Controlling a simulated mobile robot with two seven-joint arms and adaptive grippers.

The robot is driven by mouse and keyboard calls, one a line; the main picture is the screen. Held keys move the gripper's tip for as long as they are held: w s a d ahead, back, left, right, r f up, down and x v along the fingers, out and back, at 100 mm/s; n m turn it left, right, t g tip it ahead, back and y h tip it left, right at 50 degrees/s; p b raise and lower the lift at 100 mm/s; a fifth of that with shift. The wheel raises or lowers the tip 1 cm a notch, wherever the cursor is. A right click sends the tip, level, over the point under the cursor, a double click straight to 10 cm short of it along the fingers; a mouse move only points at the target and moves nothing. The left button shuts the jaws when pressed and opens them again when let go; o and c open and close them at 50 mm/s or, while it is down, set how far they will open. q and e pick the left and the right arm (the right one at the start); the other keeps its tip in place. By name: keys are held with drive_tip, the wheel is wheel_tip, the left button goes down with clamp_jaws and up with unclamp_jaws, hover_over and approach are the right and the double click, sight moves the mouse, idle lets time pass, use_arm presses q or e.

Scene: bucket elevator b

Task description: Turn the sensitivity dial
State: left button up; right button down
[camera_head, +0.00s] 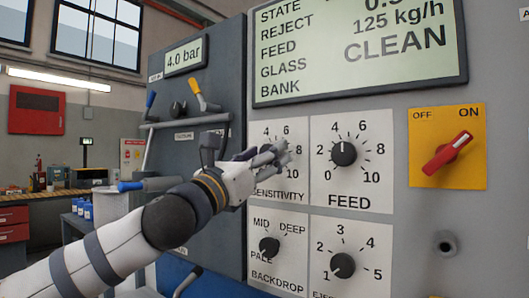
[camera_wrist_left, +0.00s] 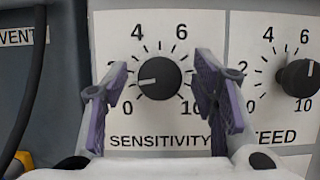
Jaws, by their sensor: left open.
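The sensitivity dial (camera_wrist_left: 160,76) is a round black knob on a white plate numbered 0 to 10. Its white pointer line points left and slightly down, to between 0 and 2, nearer 2. My left gripper (camera_wrist_left: 163,100) is open, with one purple-grey finger on each side of the dial and a visible gap on both sides. The left finger covers the 2 on the scale. In the head view the left gripper (camera_head: 268,157) is in front of the sensitivity plate (camera_head: 295,190) and hides the knob. I cannot tell how far the fingertips are from the plate.
The feed dial (camera_head: 343,153) is close on the right, pointing near 5. The backdrop dial (camera_head: 269,247) and another dial (camera_head: 342,265) are below. A red on/off switch (camera_head: 447,154) is farther right. A display (camera_head: 360,50) is above. Levers (camera_head: 205,95) stick out at left.

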use_arm(q)
drive_tip(key=shift+w+d, duration=0.15)
drive_tip(key=shift+w, duration=0.05)
drive_tip(key=c, duration=1.1)
drive_tip(key=shift+c, duration=0.2)
drive_tip(key=shift+m, duration=0.4)
drive_tip(key=shift+m+g+h+b, duration=0.15)
drive_tip(key=shift+m+g+h, duration=0.55)
drive_tip(key=shift+m, duration=1.05)
drive_tip(key=shift+m+g+h+b, duration=0.2)
drive_tip(key=shift+m+g+h, duration=0.5)
drive_tip(key=shift+m, duration=1.1)
drive_tip(key=shift+m+g+h+b, duration=0.15)
drive_tip(key=shift+m+g+h, duration=0.15)
drive_tip(key=shift+m+g, duration=1.1)
drive_tip(key=shift+m+t, duration=0.4)
drive_tip(key=shift+m, duration=0.05)
